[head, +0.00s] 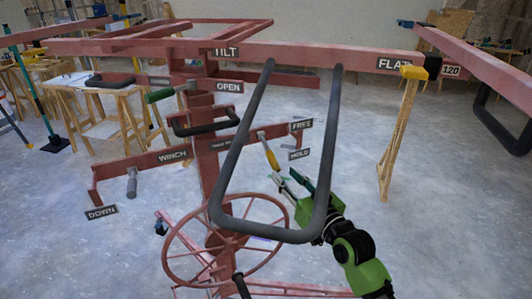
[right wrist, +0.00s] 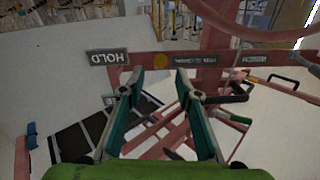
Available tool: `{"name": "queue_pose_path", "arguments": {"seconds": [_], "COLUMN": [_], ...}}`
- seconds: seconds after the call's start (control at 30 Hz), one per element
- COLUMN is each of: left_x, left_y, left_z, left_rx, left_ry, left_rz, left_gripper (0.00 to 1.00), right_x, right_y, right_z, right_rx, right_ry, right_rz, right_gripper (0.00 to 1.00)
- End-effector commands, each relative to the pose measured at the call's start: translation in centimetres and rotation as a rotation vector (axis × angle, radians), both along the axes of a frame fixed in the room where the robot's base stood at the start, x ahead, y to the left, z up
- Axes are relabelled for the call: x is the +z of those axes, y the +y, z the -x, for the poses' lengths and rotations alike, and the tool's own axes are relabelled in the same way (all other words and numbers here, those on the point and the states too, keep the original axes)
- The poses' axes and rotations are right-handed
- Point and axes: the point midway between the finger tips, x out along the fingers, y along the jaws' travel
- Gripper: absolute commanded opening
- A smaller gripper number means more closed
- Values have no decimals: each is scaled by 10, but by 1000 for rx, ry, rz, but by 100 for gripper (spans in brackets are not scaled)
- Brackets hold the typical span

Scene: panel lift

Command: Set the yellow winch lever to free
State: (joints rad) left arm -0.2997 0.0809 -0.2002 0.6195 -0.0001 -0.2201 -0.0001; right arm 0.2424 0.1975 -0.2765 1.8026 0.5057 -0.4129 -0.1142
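The yellow winch lever (head: 271,157) hangs from its pivot on the red lift frame, slanting down and right in the head view. The FREE sign (head: 302,125) is right of and above its handle, and the HOLD sign (head: 299,154) is to its right. My right gripper (head: 287,179) is just below and right of the lever's lower end, open and empty. In the right wrist view, my right gripper (right wrist: 160,77) has its fingers apart, with a round yellow spot (right wrist: 161,60), apparently the lever's end, beyond and between the tips. The HOLD sign (right wrist: 109,57) is left of them. My left gripper is out of view.
A dark U-shaped bar (head: 232,160) hangs in front of my right arm. A red handwheel (head: 175,249) stands below the lever. A green-handled lever (head: 158,96) is up left. A wooden trestle (head: 397,145) stands to the right on open floor.

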Motion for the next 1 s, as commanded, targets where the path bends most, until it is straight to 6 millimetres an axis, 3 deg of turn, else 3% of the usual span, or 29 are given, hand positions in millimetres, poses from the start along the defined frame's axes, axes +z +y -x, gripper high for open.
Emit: {"name": "queue_pose_path", "arguments": {"seconds": [0.17, 0.6, 1.0], "left_x": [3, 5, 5], "left_y": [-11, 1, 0], "left_z": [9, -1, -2], "left_rx": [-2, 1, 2], "left_ry": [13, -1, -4], "left_rz": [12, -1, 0], "left_gripper": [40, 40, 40], "right_x": [2, 0, 0], "right_y": [14, 45, 52], "right_z": [-31, -97, -113], "right_rx": [0, 0, -1], "right_ry": [0, 1, 0], "right_rz": [-2, 0, 0], "right_gripper": [31, 31, 31]}}
